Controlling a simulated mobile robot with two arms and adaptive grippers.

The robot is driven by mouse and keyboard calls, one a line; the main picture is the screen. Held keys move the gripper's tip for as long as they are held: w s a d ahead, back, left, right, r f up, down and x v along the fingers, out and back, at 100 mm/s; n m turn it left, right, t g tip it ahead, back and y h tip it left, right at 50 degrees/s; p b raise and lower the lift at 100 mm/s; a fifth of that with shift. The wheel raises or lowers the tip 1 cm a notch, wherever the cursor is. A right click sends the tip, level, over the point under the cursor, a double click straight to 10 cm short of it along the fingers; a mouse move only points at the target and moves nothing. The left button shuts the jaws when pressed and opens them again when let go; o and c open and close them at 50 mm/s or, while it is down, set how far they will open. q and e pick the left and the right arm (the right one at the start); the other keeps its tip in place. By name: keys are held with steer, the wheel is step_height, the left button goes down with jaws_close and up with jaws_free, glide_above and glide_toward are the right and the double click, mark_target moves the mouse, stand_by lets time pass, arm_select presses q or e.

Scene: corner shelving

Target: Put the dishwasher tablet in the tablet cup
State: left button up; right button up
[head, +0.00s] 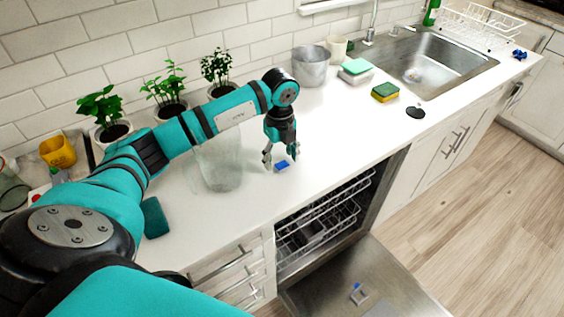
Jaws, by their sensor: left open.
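The blue dishwasher tablet (281,165) lies on the white counter, a little back from its front edge above the dishwasher. My left gripper (278,158) points down at the tablet with its fingers apart; the tablet shows between or just in front of the fingertips. I cannot tell whether a finger touches it. The tablet cup (358,293) is a small grey and blue piece on the inner face of the lowered dishwasher door (325,285). My right gripper is out of view.
A clear container (218,165) stands just left of the gripper. Potted plants (165,90) line the wall, and a grey pot (311,66) stands behind. Sponges (385,91) lie near the sink (430,60). The dishwasher racks (325,215) sit inside below the counter.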

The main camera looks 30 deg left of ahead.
arm_select(q)
steer(key=shift+f, duration=0.6)
steer(key=c, duration=1)
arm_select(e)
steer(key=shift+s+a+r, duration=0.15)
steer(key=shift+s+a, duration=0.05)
arm_select(q)
steer(key=shift+r, duration=0.1)
steer(key=shift+r, duration=0.45)
step_height(320, 180, up, 2)
steer(key=shift+r+b, duration=0.1)
steer(key=shift+b, duration=0.7)
steer(key=s+d+b, duration=0.1)
steer(key=s, duration=0.3)
steer(key=s+d+r+b, duration=0.1)
steer(key=s+d, duration=0.1)
steer(key=s, duration=0.3)
steer(key=s+d+b, duration=0.1)
steer(key=s+d, duration=0.1)
steer(key=s, duration=0.2)
steer(key=shift+s+d+r, duration=0.25)
steer(key=shift+s, duration=0.05)
steer(key=shift+s+d+r+b, duration=0.15)
steer(key=shift+s+d+b, duration=0.2)
steer(key=shift+s, duration=0.35)
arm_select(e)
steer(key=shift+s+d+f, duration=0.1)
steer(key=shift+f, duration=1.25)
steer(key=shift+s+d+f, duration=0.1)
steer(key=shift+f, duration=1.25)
